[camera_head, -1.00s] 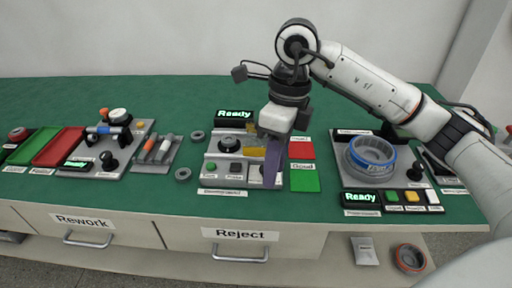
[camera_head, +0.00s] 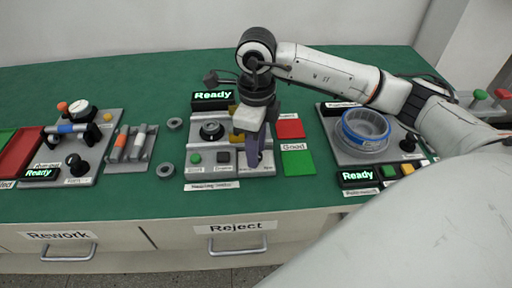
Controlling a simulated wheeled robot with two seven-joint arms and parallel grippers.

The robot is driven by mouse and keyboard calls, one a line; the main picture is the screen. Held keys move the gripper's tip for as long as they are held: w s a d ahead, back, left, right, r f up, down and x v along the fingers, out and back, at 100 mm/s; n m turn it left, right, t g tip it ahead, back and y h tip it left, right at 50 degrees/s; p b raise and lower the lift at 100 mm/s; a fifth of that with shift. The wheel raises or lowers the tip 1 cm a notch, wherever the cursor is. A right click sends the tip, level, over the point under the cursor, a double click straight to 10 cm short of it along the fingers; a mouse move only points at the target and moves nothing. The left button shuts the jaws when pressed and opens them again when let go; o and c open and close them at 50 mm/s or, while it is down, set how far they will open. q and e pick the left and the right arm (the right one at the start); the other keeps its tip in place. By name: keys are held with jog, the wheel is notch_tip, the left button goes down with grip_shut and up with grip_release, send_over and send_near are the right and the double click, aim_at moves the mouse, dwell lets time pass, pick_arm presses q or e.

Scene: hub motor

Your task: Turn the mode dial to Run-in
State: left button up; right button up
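My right gripper (camera_head: 256,158), with purple fingers, points down over the panel's lower right part, beside the dark button. The control beneath the fingers is hidden, and small labels there are too blurred to read. I cannot make out the mode dial or its setting. Whether the fingers touch anything is unclear, as is their gap. My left gripper is out of view.
Red (camera_head: 290,127) and green (camera_head: 298,163) pads lie right of the panel. A station with a blue-rimmed ring (camera_head: 364,127) stands further right. At left are a tool rack (camera_head: 130,150) and another station (camera_head: 75,150). Two grey rings (camera_head: 165,170) lie between.

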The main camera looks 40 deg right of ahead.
jog(key=shift+f, duration=0.2)
jog(key=c, duration=0.8)
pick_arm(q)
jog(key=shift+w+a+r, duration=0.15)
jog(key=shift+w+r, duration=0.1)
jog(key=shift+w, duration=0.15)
pick_arm(e)
jog(key=shift+o, duration=0.2)
